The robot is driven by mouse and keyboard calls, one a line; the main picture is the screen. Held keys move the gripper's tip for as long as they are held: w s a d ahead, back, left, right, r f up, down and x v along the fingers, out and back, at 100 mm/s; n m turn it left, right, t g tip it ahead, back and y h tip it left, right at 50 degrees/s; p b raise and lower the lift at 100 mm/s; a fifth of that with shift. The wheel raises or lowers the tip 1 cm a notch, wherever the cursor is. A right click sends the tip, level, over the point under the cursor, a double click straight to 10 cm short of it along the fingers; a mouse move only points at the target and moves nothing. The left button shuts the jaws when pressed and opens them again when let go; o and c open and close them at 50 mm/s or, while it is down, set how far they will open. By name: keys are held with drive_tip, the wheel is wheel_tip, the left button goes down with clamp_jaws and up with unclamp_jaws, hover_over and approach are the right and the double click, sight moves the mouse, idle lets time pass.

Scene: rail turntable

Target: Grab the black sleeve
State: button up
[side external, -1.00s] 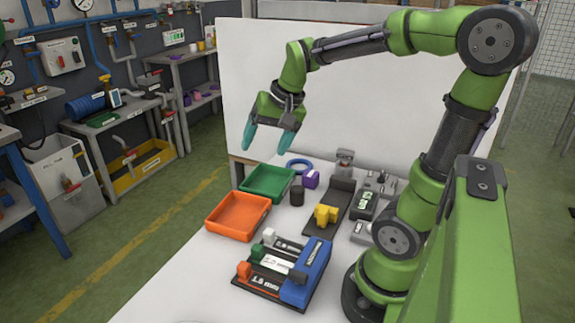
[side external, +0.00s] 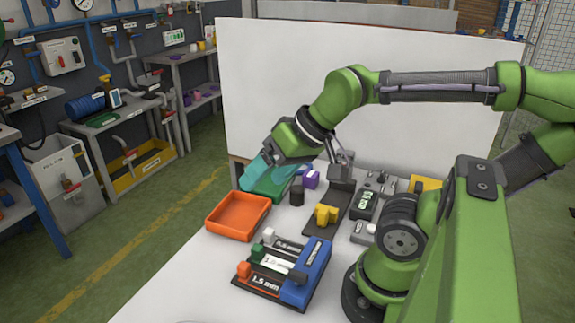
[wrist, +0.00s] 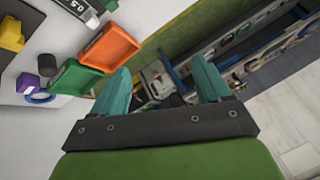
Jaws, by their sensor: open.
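The black sleeve (side external: 297,195) is a small dark upright cylinder on the white table, just right of the green tray. In the wrist view it looks like the dark shape (wrist: 47,65) at the left, beside the green tray. My gripper (side external: 262,177), with its teal fingers, is open and empty. In the side view it appears above the green tray, left of the sleeve and not touching it. In the wrist view the two fingers (wrist: 160,78) stand wide apart, with only floor and shelving between them.
The green tray (side external: 268,192) and orange tray (side external: 238,218) stand left of the sleeve. A purple block (side external: 311,179) is close behind it. A yellow part (side external: 326,215) sits on a dark strip to its right. A blue ring (wrist: 40,98) lies near the purple block.

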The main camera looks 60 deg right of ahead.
drive_tip(key=shift+c, duration=0.2)
idle(0.4)
drive_tip(key=m+g+h, duration=0.2)
drive_tip(key=m+g, duration=0.5)
drive_tip(key=m, duration=2.1)
hover_over(299, 189)
wheel_tip(299, 189, down, 7)
drive_tip(key=shift+m, duration=0.3)
drive_tip(key=f, duration=1)
drive_tip(key=shift+a+f, duration=0.35)
drive_tip(key=shift+d+f, duration=0.15)
drive_tip(key=shift+f, duration=1.4)
drive_tip(key=shift+d+f, duration=0.15)
drive_tip(key=shift+f, duration=1.4)
